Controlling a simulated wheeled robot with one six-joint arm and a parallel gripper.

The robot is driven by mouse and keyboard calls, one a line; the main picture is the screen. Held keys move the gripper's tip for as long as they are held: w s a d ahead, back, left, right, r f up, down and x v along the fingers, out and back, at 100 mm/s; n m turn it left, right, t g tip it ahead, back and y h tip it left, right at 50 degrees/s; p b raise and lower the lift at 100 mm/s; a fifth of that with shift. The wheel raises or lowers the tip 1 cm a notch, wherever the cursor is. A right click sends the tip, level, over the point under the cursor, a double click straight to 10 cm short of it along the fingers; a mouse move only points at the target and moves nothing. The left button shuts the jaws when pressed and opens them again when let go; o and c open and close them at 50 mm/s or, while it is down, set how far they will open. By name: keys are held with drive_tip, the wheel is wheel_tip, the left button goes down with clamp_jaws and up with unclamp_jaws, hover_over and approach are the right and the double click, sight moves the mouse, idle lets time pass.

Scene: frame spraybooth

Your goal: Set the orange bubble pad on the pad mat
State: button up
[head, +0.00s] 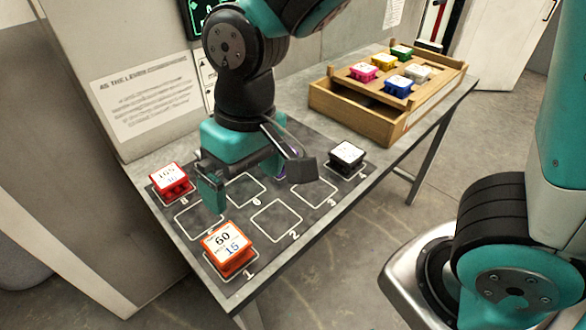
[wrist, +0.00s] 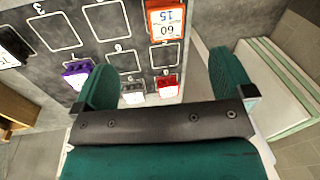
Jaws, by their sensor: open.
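The orange bubble pad (head: 228,246), with 60 and 15 on its white top, sits on the dark pad mat (head: 258,250) over the square marked 1, at the mat's near left corner. It also shows at the top of the wrist view (wrist: 165,20). My gripper (head: 252,172) is open and empty above the mat, behind the orange pad and apart from it. In the wrist view its two green fingers stand wide apart (wrist: 167,80), with the orange pad beyond them.
A red pad (head: 170,181) and a black pad (head: 346,157) stand on the mat. The wrist view also shows a purple pad (wrist: 77,73) and a grey one (wrist: 133,92). A wooden rack (head: 360,108) holds several coloured pads. Square 2 is empty.

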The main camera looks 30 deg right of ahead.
drive_tip(key=s+d+r+n+y, duration=0.2)
drive_tip(key=s+d+r, duration=0.2)
drive_tip(key=s, duration=0.3)
drive_tip(key=shift+s+d+r+n, duration=0.3)
drive_tip(key=shift+d+r+n, duration=0.1)
drive_tip(key=shift+r, duration=0.3)
